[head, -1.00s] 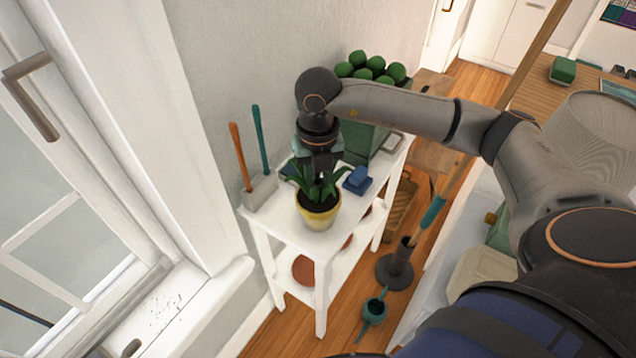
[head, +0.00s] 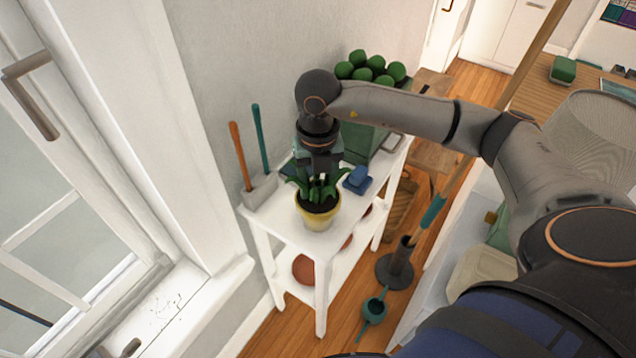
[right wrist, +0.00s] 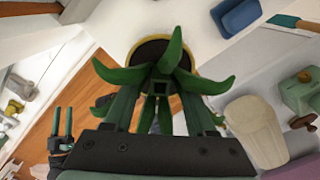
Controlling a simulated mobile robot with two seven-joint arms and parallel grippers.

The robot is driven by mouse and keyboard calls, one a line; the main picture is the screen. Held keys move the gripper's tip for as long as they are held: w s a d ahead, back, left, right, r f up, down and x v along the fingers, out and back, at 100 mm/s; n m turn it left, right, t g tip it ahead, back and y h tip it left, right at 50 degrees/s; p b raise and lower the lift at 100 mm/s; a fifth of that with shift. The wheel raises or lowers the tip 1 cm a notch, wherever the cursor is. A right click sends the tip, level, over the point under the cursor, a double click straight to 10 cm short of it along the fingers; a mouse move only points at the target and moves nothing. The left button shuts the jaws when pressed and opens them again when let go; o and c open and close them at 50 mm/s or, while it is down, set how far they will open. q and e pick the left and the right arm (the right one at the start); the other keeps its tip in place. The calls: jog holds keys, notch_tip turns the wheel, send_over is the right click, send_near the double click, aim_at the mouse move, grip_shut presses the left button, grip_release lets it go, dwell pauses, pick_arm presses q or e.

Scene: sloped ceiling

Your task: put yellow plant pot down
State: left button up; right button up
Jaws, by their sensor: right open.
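The yellow plant pot (head: 318,214) stands upright at the front of the white shelf's top (head: 283,222). It holds dark soil and a green plant (head: 318,188). My right gripper (head: 320,178) is open, pointing down just behind and above the pot, among the leaves. In the right wrist view its two fingers (right wrist: 158,112) lie to either side of the leaves, and a part of the pot's yellow rim (right wrist: 205,74) shows beyond the plant. I cannot tell whether the fingers touch the leaves.
A holder with an orange-handled and a teal-handled tool (head: 260,190) stands left of the pot. A blue item (head: 357,180) lies to its right. Behind is a green crate (head: 362,143) with round green things. A window is at left.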

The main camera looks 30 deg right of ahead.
notch_tip(320, 180, up, 12)
jog(key=s+a+f+n+g+y, duration=0.2)
jog(key=s+a+y, duration=0.15)
jog(key=a, duration=0.55)
jog(key=s+a+f+n+g+y, duration=0.1)
jog(key=s+a+f+n+y, duration=0.1)
jog(key=a+y, duration=0.5)
jog(key=w+a+r+m+t+y, duration=0.1)
jog(key=a+r+m+t+y, duration=0.5)
jog(key=a+y, duration=0.45)
jog(key=w+d+f+m+t+h, duration=0.3)
jog(key=d+f+m+t+h, duration=0.4)
jog(key=m, duration=0.4)
jog(key=w+d+f+m+t+h, duration=0.35)
jog(key=f+m+t+h, duration=0.35)
jog(key=m, duration=0.4)
jog(key=s+d+f+m+g+h, duration=0.2)
jog(key=s+f+g, duration=0.2)
jog(key=s+f, duration=0.3)
jog(key=s+d+f+m+g+h, duration=0.2)
jog(key=s+f, duration=0.5)
jog(key=f, duration=0.5)
jog(key=shift+s+d+f+m+g, duration=0.4)
jog(key=shift+d+m+g, duration=0.2)
jog(key=shift+d+g, duration=0.3)
